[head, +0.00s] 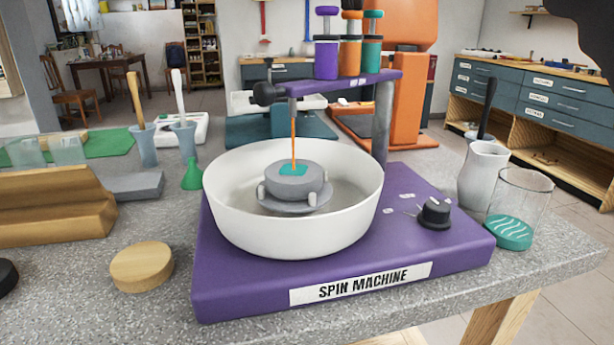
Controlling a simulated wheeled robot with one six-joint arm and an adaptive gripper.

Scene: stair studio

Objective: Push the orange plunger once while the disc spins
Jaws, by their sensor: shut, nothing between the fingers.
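The orange plunger (352,14) stands between a purple plunger (327,11) and a teal plunger (373,40), each over a bottle of its own colour. The bottles sit on a purple arm (350,84) above the spin machine (345,290). A thin orange line (293,135) runs from under the arm's left end down to the disc. The grey disc (290,183) has a teal square on top and sits in a white bowl (228,205). One frame cannot show whether it spins. My gripper is not in view; a dark shape fills the top right corner.
A black knob (434,213) is on the machine's right. At left are a wooden disc (141,267), a wooden block (52,205) and a green funnel (192,174).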

